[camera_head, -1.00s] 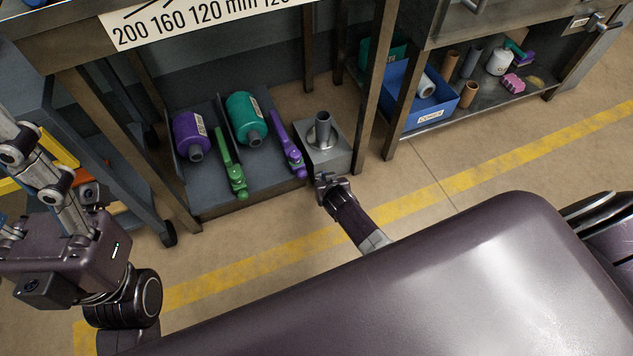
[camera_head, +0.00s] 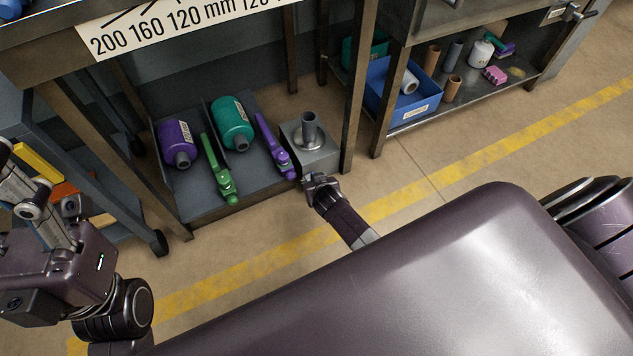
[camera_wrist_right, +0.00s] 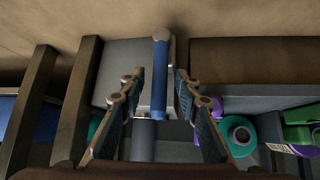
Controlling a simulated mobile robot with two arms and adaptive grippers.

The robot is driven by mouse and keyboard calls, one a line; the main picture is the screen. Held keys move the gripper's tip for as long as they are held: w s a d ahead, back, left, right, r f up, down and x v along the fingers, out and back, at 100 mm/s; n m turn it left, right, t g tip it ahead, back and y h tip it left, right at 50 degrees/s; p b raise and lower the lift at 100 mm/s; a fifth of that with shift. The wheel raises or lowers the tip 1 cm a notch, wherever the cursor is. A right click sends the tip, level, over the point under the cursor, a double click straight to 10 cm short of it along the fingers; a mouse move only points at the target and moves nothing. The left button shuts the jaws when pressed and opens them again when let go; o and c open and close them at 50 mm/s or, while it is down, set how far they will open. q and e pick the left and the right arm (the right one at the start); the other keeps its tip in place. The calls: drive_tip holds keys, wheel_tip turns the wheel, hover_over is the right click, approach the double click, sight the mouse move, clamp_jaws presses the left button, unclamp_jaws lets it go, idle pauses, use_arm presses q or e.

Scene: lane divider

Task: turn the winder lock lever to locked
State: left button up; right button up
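The winder is a grey metal box (camera_head: 323,157) with an upright spindle (camera_head: 309,128), at the right end of the low shelf. In the right wrist view, a lever with a blue grip (camera_wrist_right: 160,80) and a grey end stands in front of the grey box face (camera_wrist_right: 122,62). My right gripper (camera_head: 320,186) is at the front of the box; in the wrist view its two fingers (camera_wrist_right: 160,88) are spread on both sides of the lever, with visible gaps. The lever is not distinguishable in the head view. My left arm is at the left edge; its fingers do not show.
Purple (camera_head: 178,143) and teal (camera_head: 232,125) bottles and green (camera_head: 219,172) and purple (camera_head: 273,146) handled tools lie left of the winder. A table leg (camera_head: 358,95) stands close on its right. A blue bin (camera_head: 409,112) is farther right. The floor in front is clear.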

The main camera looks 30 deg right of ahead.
drive_tip(key=v, duration=1.1)
drive_tip(key=shift+s+r, duration=0.25)
drive_tip(key=shift+a, duration=0.1)
